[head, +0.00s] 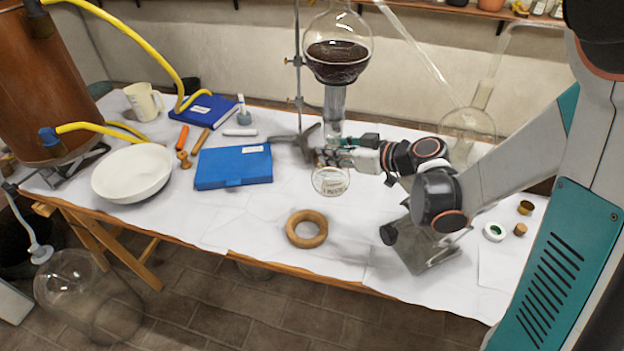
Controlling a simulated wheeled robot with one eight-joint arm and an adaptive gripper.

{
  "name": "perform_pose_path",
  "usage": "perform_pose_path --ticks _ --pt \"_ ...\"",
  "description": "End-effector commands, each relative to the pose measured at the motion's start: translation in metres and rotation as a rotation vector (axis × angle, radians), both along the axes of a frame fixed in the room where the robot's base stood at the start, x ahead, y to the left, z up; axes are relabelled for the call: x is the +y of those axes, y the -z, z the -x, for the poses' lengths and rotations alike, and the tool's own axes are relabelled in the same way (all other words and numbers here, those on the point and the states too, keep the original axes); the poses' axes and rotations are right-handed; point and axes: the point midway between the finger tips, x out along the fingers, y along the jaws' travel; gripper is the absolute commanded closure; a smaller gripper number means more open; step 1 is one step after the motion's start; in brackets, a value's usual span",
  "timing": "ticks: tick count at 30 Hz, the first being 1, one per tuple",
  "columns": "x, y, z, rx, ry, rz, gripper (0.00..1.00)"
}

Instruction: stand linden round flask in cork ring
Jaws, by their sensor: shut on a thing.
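A small clear round flask (330,182) with a pale label hangs below my gripper (324,157) near the middle of the table; the label text is too small to read. My gripper is shut on the flask at its upper part, and the fingers hide its neck. The flask looks upright; I cannot tell its exact height over the table. The cork ring (293,229) lies flat on the white cloth, in front of the flask and a little left of it, apart from it. The ring is empty.
A large flask of dark liquid (338,65) stands on a stand behind my gripper. A blue case (233,166) and white bowl (132,172) are left. A green-centred roll (494,232) and cork (520,229) lie right. The cloth around the ring is clear; the table's front edge is close.

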Motion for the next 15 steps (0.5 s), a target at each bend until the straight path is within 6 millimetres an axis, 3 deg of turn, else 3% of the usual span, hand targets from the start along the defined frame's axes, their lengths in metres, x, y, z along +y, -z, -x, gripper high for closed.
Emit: perform_pose_path --ticks 1,6,15 --pt "0.014 0.013 0.003 0.0 -0.079 -0.003 1.0" --pt "0.049 0.028 0.021 0.001 -0.327 -0.003 1.0" --pt "0.069 0.034 0.039 0.002 -0.51 -0.002 1.0"
